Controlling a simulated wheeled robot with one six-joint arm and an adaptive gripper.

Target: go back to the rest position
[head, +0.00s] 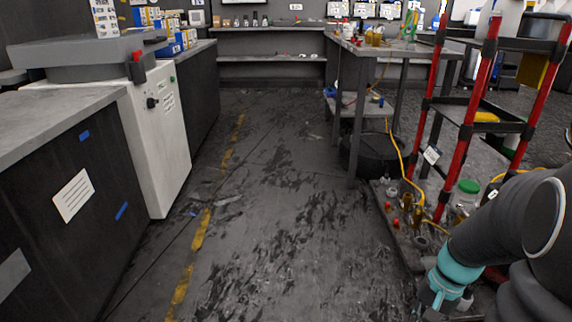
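My arm shows at the lower right as thick dark grey links with a teal joint, folded low and cut off by the bottom and right edges of the head view. My gripper's fingers do not show. Whether they hold anything is hidden.
A dark aisle floor (275,215) with a worn yellow line (201,230) runs ahead, clear. Dark counters (75,185) and a white machine (158,135) line the left. On the right stand a workbench (400,50) and a red-posted rack (467,120) with bottles, close to my arm.

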